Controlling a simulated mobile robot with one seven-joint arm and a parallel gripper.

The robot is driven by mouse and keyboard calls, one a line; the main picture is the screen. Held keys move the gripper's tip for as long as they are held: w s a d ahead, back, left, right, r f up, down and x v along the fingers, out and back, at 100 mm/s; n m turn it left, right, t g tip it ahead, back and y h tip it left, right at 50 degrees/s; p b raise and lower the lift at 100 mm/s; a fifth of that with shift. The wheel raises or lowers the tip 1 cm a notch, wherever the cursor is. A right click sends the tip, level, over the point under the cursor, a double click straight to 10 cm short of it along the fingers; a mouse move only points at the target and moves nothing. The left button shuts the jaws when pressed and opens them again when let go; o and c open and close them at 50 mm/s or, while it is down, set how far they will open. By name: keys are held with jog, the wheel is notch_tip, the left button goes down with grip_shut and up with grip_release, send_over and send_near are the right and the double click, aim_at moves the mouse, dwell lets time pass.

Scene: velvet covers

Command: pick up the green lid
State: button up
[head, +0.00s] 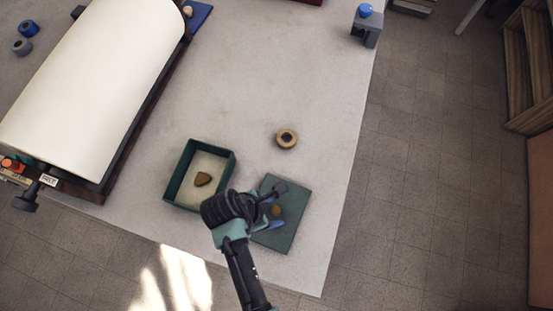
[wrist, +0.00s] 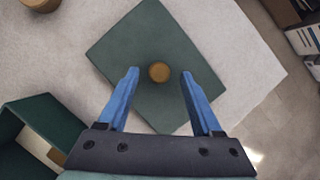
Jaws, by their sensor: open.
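In the wrist view the lid (wrist: 145,45) lies below my gripper, and the knob (wrist: 159,72) shows between the fingertips. My gripper (head: 276,206) is above the lid; in the wrist view its two blue fingers (wrist: 159,73) are apart, with nothing held. I cannot tell the exact height above the knob. My wrist hides the lid's left part in the head view.
The open green box (head: 168,180), holding a small brown piece (head: 203,179), stands left of the lid. A round wooden ring (head: 286,138) lies behind the lid. The table's right edge is close to the lid.

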jog(key=shift+x, duration=0.85)
grip_shut()
